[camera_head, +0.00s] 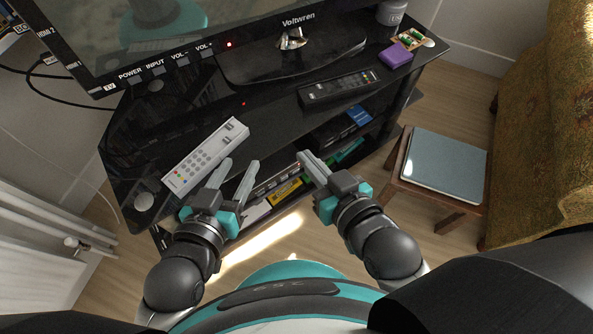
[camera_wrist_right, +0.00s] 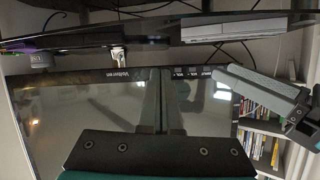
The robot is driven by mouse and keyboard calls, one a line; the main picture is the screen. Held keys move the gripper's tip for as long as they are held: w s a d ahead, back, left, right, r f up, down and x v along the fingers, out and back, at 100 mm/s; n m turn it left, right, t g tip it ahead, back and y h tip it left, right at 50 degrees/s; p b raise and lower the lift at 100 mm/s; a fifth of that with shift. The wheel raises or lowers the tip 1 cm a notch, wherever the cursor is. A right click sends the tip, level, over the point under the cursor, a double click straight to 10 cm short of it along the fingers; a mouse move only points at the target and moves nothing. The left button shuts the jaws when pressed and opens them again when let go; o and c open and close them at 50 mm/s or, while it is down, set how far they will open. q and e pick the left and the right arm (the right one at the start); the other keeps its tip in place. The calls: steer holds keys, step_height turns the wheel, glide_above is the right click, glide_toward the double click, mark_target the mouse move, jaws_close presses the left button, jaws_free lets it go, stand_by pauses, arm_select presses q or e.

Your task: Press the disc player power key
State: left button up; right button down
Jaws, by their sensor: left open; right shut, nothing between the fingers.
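A dark flat box (camera_head: 332,133) sits on the shelf under the stand's top; it may be the disc player, but I cannot tell for sure. No power key on it can be made out. My right gripper (camera_head: 303,154) is shut and empty, in front of the stand's open shelves and left of and below that box in the head view. Its closed fingers (camera_wrist_right: 163,72) also show in the right wrist view. My left gripper (camera_head: 240,162) is open and empty, just right of the white remote (camera_head: 206,157). It shows at the right in the right wrist view (camera_wrist_right: 268,88).
A television (camera_head: 105,60) stands on the black glass stand (camera_head: 130,125), with labelled keys along its lower edge. A black remote (camera_head: 337,87) and purple box (camera_head: 396,55) lie on top. Cases (camera_head: 285,190) fill a low shelf. A stool (camera_head: 445,165) stands right.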

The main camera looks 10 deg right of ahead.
steer(key=shift+s+f, duration=0.1)
stand_by(0.7)
steer(key=d+f+n+g+h, duration=0.1)
steer(key=f+n, duration=0.5)
steer(key=f, duration=0.8)
steer(key=w+d+f+n+g+h, duration=0.1)
steer(key=d+f+n+g, duration=0.2)
steer(key=f, duration=1.1)
steer(key=shift+d+n+h, duration=0.3)
steer(key=shift+d+n, duration=0.1)
steer(key=shift+n, duration=1.5)
steer(key=shift+w+f, duration=0.1)
steer(key=shift+w, duration=0.1)
